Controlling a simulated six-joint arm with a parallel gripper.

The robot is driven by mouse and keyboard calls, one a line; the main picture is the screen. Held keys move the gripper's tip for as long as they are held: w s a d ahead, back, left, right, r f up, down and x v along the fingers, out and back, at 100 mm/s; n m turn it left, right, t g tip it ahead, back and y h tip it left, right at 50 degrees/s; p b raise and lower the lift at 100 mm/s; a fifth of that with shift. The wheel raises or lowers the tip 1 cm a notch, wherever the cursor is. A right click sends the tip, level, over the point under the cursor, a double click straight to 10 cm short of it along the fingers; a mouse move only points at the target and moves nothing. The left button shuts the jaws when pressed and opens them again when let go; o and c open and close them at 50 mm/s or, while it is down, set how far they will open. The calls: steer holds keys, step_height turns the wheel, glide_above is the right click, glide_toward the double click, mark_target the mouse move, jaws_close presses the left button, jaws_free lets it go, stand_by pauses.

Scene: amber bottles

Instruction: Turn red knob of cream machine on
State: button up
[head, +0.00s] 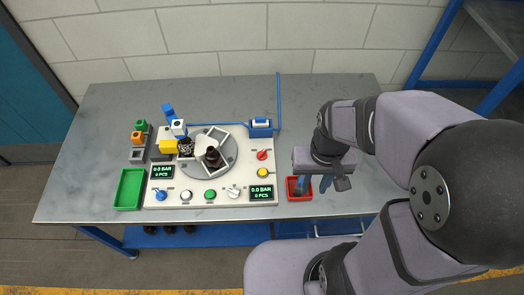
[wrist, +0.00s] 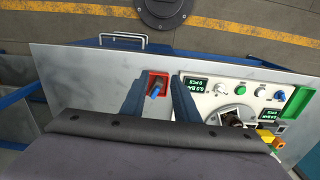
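The cream machine (head: 225,199) lies on the table as a flat panel with a round turntable. Its red knob (head: 262,155) is on the right part of the panel, above a yellow knob (head: 263,172). In the head view my gripper (head: 317,184) is to the right of the panel, pointing down above a red tray (head: 299,195). In the wrist view my gripper (wrist: 160,82) has its two blue fingers apart, with the red tray (wrist: 149,74) between them and a small blue item (wrist: 155,91) in it. I cannot make out the red knob in the wrist view.
Dark bottles (head: 212,157) stand at the turntable. A green tray (head: 119,190) is at left. Bare table lies behind the machine.

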steer(key=w+a+f+m+b, duration=0.2)
steer(key=w+a, duration=0.1)
steer(key=w, duration=0.4)
steer(key=w+a+f+m+b, duration=0.1)
steer(key=w+a+f+m, duration=0.15)
steer(key=w, duration=0.45)
steer(key=m+b, duration=0.2)
steer(key=m, duration=0.2)
glide_above(262, 152)
step_height(262, 152, down, 6)
steer(key=shift+a+f, duration=0.1)
steer(key=shift+f+p, duration=1.35)
steer(key=shift+f, duration=2.25)
jaws_close()
